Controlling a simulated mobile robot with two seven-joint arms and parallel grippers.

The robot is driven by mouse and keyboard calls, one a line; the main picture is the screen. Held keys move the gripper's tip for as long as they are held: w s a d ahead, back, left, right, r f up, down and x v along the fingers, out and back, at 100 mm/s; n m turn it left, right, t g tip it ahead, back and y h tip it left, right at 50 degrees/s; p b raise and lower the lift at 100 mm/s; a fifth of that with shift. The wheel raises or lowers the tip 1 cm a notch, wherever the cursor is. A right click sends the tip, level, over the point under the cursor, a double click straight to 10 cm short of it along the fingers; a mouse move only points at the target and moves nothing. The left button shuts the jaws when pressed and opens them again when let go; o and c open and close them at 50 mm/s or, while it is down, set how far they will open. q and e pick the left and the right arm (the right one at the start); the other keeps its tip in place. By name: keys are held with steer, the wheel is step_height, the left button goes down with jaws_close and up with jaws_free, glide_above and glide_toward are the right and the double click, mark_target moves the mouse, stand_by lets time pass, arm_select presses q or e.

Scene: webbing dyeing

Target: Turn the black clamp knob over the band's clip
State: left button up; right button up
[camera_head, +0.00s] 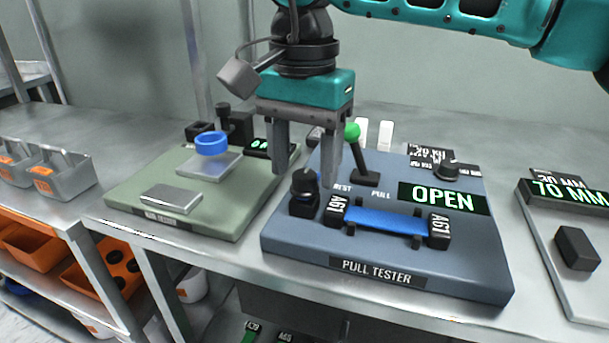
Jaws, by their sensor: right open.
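The blue pull tester (320,262) stands on the bench, its display (443,198) reading OPEN. A blue band (385,220) lies across it between a left black clip (337,209) and a right black clip (438,231), both labelled A61. A black knob (304,191) stands at the tester's left edge, beside the left clip. A second black knob (447,171) stands toward the back right. My left gripper is not in view.
A green-handled lever (354,145) stands close right of my right gripper's fingers. A green station (125,204) with a blue ring (211,143) is to the left. A grey station (560,300) with a 70 MM display is at the right. Grey bins (62,182) stand far left.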

steer(key=shift+f, duration=0.6)
steer(key=c, duration=1)
steer(key=shift+c, duration=0.2)
